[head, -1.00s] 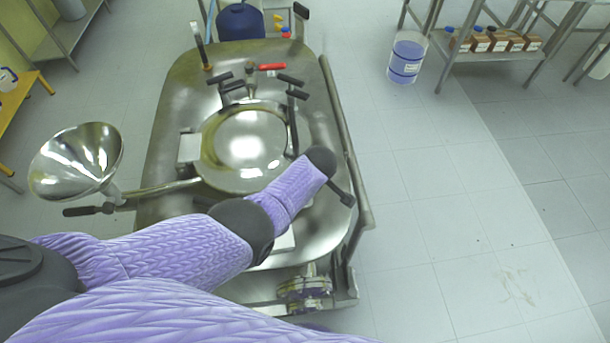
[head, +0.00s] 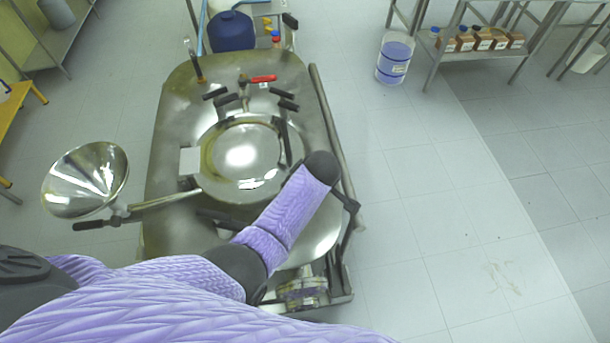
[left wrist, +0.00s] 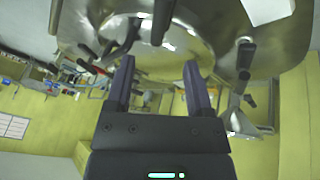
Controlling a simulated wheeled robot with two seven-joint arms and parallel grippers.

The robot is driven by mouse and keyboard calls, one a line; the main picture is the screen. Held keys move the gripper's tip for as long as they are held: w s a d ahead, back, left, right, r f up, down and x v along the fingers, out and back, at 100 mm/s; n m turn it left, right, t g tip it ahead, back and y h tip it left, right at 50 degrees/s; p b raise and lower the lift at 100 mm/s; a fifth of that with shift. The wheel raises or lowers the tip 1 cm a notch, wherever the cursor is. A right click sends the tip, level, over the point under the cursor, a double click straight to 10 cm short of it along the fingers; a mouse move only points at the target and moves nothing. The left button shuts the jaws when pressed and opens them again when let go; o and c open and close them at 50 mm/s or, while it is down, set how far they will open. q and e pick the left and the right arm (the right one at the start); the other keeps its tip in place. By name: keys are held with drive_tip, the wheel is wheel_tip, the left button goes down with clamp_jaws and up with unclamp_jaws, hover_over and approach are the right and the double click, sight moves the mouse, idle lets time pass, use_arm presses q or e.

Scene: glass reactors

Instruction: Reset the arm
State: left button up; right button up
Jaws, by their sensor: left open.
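My left arm (head: 290,210), in a purple sleeve, comes in from the left in the head view and reaches over the front right of the steel reactor (head: 170,120). Its gripper cannot be made out clearly there. In the left wrist view my left gripper (left wrist: 158,65) is open, two dark fingers apart with nothing between them. The reactor (left wrist: 225,30) and its black handles show upside down beyond the fingers. My right gripper is in neither view.
A round lid (head: 240,150) and black clamp handles top the reactor. A steel funnel (head: 85,180) sticks out at its left. A blue-liquid bucket (head: 394,60) and a shelf of bottles (head: 475,52) stand back right. The floor (head: 440,210) at right is clear.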

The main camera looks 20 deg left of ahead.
use_arm(q)
drive_tip(key=shift+f, duration=0.1)
drive_tip(key=s+a+r+m+h, duration=0.2)
drive_tip(key=s+r+m, duration=0.2)
drive_tip(key=s+m, duration=0.45)
drive_tip(key=s+a+r+m+h, duration=0.15)
drive_tip(key=s+r+m, duration=0.4)
drive_tip(key=s, duration=0.65)
drive_tip(key=s+f+m+g+b, duration=0.2)
drive_tip(key=f+b, duration=1)
drive_tip(key=f, duration=1.9)
drive_tip(key=s+a+f+b, duration=0.1)
drive_tip(key=s+f+b, duration=0.4)
drive_tip(key=f, duration=0.5)
drive_tip(key=s+a+f+g+b, duration=0.1)
drive_tip(key=s+f+b, duration=0.3)
drive_tip(key=s+f, duration=0.5)
drive_tip(key=shift+s+a+f+y+b, duration=0.35)
drive_tip(key=shift+a+f, duration=0.3)
drive_tip(key=shift+a, duration=0.15)
